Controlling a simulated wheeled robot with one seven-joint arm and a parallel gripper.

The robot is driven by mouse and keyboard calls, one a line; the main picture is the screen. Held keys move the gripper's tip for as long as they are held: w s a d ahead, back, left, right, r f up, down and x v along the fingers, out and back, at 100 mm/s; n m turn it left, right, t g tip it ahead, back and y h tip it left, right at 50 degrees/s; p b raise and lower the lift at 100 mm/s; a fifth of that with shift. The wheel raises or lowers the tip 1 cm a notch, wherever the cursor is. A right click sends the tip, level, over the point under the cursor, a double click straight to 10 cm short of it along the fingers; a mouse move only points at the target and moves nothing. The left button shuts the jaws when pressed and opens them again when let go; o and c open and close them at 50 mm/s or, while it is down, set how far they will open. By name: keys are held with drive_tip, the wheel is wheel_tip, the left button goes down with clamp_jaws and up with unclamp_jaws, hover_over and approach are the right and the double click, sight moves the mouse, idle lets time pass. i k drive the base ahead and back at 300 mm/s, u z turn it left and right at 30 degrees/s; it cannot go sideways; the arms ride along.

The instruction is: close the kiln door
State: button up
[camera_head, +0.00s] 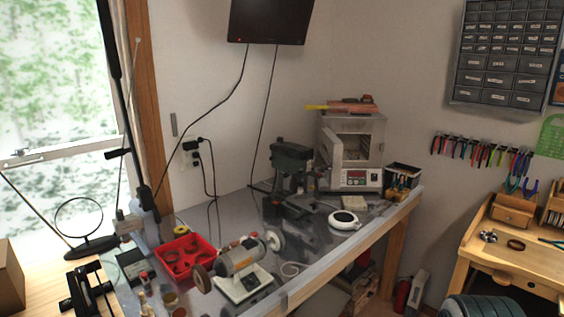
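The kiln (366,123) is a pale metal box at the back right end of the metal-topped bench. Its front chamber is exposed, and a control panel with a red display sits below the opening. A pale panel that looks like the kiln door (331,148) stands swung out at the left side of the opening. The door's exact angle is hard to tell at this size. Orange-red items and a yellow-handled tool lie on top of the kiln. My gripper is not in view.
The bench (322,267) holds a drill press (290,160) left of the kiln, a white round device (343,220) in front, a bench grinder (240,262) and a red tray (186,258). A dark container (404,172) stands right of the kiln. Floor shows between bench and wooden desk.

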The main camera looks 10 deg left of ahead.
sight(331, 146)
drive_tip(key=u, duration=0.25)
drive_tip(key=k, duration=0.55)
drive_tip(key=z, duration=0.6)
drive_tip(key=i, duration=0.6)
drive_tip(key=z, duration=0.45)
drive_tip(key=i, duration=1.05)
drive_tip(key=u, duration=0.3)
